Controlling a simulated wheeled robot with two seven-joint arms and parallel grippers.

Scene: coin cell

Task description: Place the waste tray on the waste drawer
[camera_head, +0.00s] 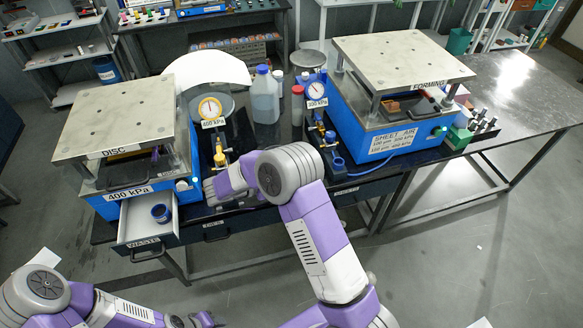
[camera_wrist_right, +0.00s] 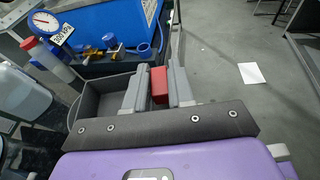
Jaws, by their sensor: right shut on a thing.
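In the right wrist view my right gripper (camera_wrist_right: 159,86) is shut on a red block, seemingly the grip of a grey open tray (camera_wrist_right: 92,103), likely the waste tray, beside the fingers. Their join is hidden. My left gripper (camera_head: 195,321) is low at the bottom edge, too small to tell its state.
The disc press (camera_head: 120,115) and forming press (camera_head: 400,75) stand on the dark table. A bottle (camera_head: 264,97), gauges and blue hose stand between them. Closed drawers (camera_head: 215,233) lie right of the waste drawer.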

